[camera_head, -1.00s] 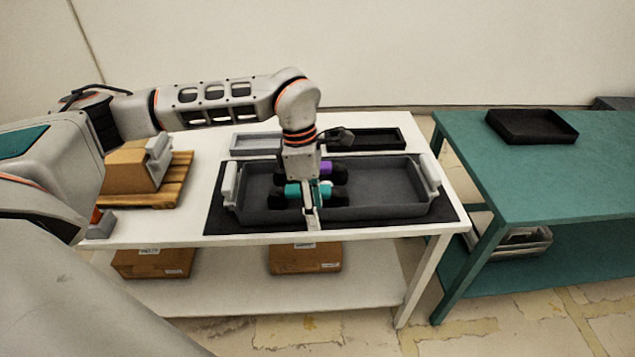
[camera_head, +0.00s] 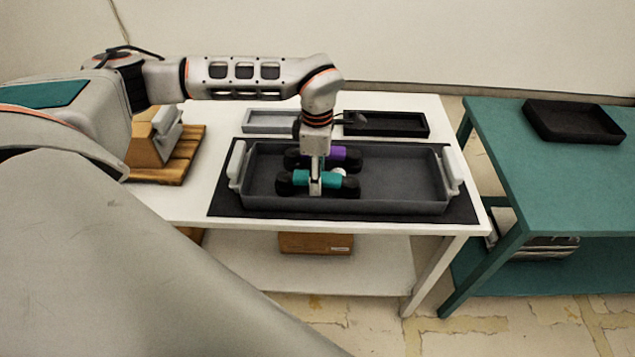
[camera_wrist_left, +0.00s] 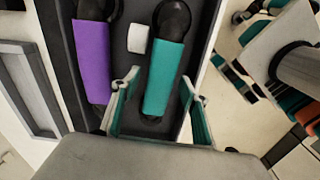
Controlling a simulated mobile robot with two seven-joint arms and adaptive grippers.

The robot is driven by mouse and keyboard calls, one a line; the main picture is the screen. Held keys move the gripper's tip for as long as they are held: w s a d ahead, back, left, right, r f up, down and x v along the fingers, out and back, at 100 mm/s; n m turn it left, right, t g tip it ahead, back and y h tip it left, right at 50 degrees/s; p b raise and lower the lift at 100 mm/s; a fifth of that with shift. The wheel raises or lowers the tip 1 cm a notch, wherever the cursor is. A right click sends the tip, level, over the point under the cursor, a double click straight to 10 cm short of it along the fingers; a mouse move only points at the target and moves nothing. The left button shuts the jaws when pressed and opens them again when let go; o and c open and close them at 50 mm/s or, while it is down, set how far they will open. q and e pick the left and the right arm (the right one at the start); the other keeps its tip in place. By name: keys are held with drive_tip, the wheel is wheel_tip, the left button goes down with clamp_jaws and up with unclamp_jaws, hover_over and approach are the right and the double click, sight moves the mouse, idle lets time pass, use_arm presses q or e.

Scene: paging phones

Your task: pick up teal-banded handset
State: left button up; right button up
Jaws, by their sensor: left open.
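The teal-banded handset (camera_head: 302,178) lies in the dark grey tote, black at both ends with a teal band around its middle. It also shows in the left wrist view (camera_wrist_left: 163,75), running away from the wrist. My left gripper (camera_head: 316,187) is open above the handset's middle in the head view. In the left wrist view the fingers of this gripper (camera_wrist_left: 162,95) stand apart, one on each side of the teal band. I cannot tell whether they touch it. My right gripper is not in view.
A purple-banded handset (camera_head: 338,153) lies behind, with a small white object (camera_wrist_left: 138,38) between the two. The tote (camera_head: 400,203) has pale end handles. Grey (camera_head: 268,122) and black trays (camera_head: 386,124) stand behind it. A pallet with a box (camera_head: 155,150) is at left.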

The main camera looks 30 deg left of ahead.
use_arm(q)
drive_tip(key=shift+f, duration=0.3)
clamp_jaws()
drive_tip(key=shift+r, duration=0.15)
